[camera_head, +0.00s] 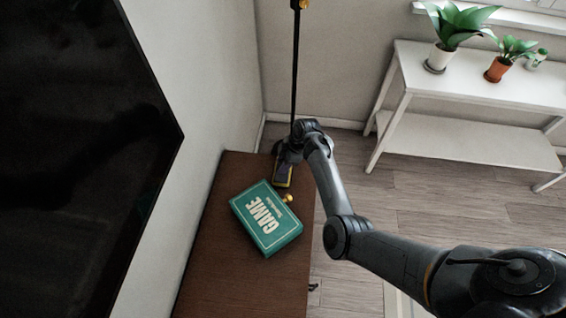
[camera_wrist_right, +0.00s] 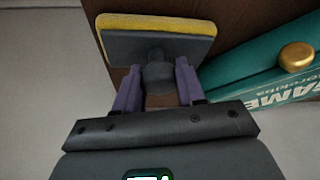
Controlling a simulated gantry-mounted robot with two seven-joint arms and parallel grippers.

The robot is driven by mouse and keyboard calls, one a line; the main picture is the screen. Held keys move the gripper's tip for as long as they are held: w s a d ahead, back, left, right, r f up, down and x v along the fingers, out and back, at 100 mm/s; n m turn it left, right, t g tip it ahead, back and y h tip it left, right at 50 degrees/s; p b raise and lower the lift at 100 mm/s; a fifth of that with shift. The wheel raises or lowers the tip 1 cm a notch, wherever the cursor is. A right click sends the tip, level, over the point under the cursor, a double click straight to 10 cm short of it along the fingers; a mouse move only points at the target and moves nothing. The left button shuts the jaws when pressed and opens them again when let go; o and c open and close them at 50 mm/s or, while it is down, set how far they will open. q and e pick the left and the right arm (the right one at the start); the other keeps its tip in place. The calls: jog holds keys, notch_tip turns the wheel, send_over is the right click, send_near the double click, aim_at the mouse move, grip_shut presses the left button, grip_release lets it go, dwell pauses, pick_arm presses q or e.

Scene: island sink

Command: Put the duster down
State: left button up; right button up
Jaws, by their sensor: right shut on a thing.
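The duster (camera_wrist_right: 150,43) has a flat dark grey head with a yellow edge and a short grey neck. My right gripper (camera_wrist_right: 158,84) is shut on it, with a purple finger on each side of the neck. In the head view the gripper (camera_head: 285,158) is at the far end of the brown cabinet top, and the duster's yellow-edged head (camera_head: 283,178) shows just below it. The head is over the cabinet top; I cannot tell whether it touches. My left gripper is not in view.
A green game box (camera_head: 266,220) lies on the brown cabinet (camera_head: 240,290), close to the duster, with a gold knob (camera_head: 287,198) at its edge. A thin black pole (camera_head: 295,70) rises above the gripper. A black screen (camera_head: 80,150) is left; a white plant bench (camera_head: 470,90) right.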

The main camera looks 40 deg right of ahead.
jog(key=o, duration=1)
jog(key=shift+r, duration=0.25)
jog(key=p+v, duration=0.4)
jog(key=v, duration=0.6)
jog(key=s+d+m+h, duration=0.3)
jog(key=s, duration=0.3)
jog(key=s+a+r+m, duration=0.1)
jog(key=s+a+m, duration=0.1)
jog(key=s+a, duration=0.5)
jog(key=s+a+r+m, duration=0.1)
jog(key=s+a+m, duration=0.1)
jog(key=s+a, duration=0.5)
jog(key=s+a+r+m+t, duration=0.1)
jog(key=s+a+r+m, duration=0.1)
jog(key=s+a, duration=0.5)
jog(key=shift+s+a+m+h, duration=0.15)
jog(key=shift+s+m+h, duration=0.2)
jog(key=shift+s, duration=0.6)
